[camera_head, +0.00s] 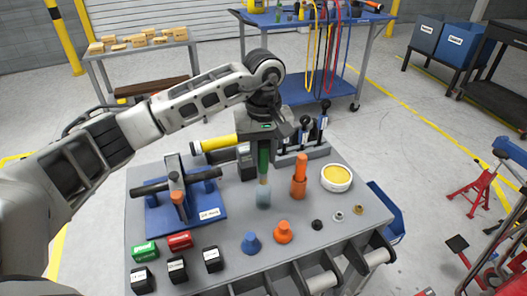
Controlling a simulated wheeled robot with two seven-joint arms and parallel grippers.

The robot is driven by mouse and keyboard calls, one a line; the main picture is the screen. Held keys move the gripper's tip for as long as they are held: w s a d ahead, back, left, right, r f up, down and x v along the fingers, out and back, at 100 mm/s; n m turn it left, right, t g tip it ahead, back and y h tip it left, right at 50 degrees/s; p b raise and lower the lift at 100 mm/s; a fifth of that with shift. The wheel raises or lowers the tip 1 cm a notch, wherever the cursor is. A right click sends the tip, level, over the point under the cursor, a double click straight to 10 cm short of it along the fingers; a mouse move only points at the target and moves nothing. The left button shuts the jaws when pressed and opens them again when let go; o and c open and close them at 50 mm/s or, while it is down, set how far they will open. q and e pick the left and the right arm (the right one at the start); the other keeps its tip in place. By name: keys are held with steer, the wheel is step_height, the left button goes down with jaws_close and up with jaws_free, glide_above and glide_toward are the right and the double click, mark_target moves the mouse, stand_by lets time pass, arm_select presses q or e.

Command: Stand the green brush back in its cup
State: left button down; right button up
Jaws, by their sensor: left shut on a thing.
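My left gripper (265,129) comes down over the middle of the workbench and is shut on the green brush (264,160) by its upper part. The brush hangs upright, green above with a tan part below. Directly under it is a pale blue-grey cup (263,197) on the bench top. The tan part meets the cup's top in this view; I cannot tell how deep it is inside. The gripper hides the brush's top end. My right gripper is not in view.
An orange brush (300,164) stands in its cup just right. A blue fixture (185,207) stands left, and a yellow tube (219,143) lies behind. Blue and orange cones (251,243) (284,232) stand in front.

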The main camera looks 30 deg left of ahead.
mark_target(264, 173)
arm_select(q)
steer(key=shift+b, duration=0.55)
stand_by(1.0)
steer(key=shift+f, duration=0.15)
steer(key=shift+f+b, duration=2.1)
steer(key=shift+f, duration=0.2)
steer(key=c, duration=1.1)
jaws_free()
